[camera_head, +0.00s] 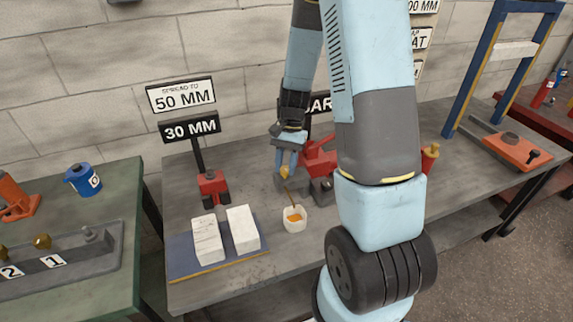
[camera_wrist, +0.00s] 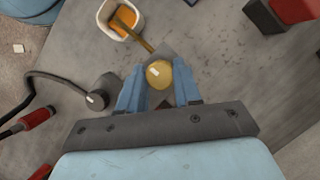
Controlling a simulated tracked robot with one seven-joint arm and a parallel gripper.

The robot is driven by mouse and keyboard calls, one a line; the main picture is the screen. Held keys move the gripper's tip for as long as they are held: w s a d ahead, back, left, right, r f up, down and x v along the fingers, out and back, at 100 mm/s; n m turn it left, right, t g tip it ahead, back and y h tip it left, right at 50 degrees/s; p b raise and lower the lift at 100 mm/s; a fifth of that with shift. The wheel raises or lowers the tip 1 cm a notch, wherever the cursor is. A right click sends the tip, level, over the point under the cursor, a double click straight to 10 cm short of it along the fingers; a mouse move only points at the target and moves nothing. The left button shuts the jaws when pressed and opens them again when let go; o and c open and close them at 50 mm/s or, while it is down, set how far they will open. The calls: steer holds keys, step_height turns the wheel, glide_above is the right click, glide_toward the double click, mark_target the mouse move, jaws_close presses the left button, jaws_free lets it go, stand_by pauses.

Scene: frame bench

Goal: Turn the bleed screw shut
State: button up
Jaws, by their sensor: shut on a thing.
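The bleed screw is a round brass knob (camera_wrist: 158,74) with a small pale mark on its top. It also shows small in the head view (camera_head: 285,172), below my fingers. My gripper (camera_wrist: 159,88) has its two blue fingers shut on the knob, one on each side. In the head view my gripper (camera_head: 287,160) points down at the middle of the bench. The knob sits over a grey block, mostly hidden by my fingers. A white cup (camera_head: 294,226) of orange liquid stands just in front, with a thin brown tube or stick reaching into it from near the knob.
Two white blocks (camera_head: 208,240) lie on a blue mat at the bench's front left, near a red-based sign post (camera_head: 213,187). In the wrist view a black hose (camera_wrist: 50,78) runs to a dark round fitting (camera_wrist: 103,92).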

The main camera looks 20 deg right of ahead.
steer(key=o, duration=1)
steer(key=shift+o, duration=0.2)
steer(key=v, duration=1.3)
steer(key=shift+r, duration=0.35)
steer(key=shift+d, duration=0.1)
steer(key=s+a+r+n+t+h, duration=0.2)
steer(key=s+r+n+t, duration=0.6)
steer(key=s+r, duration=1)
steer(key=s+a+t, duration=0.1)
steer(key=s, duration=0.2)
steer(key=shift+h, duration=0.4)
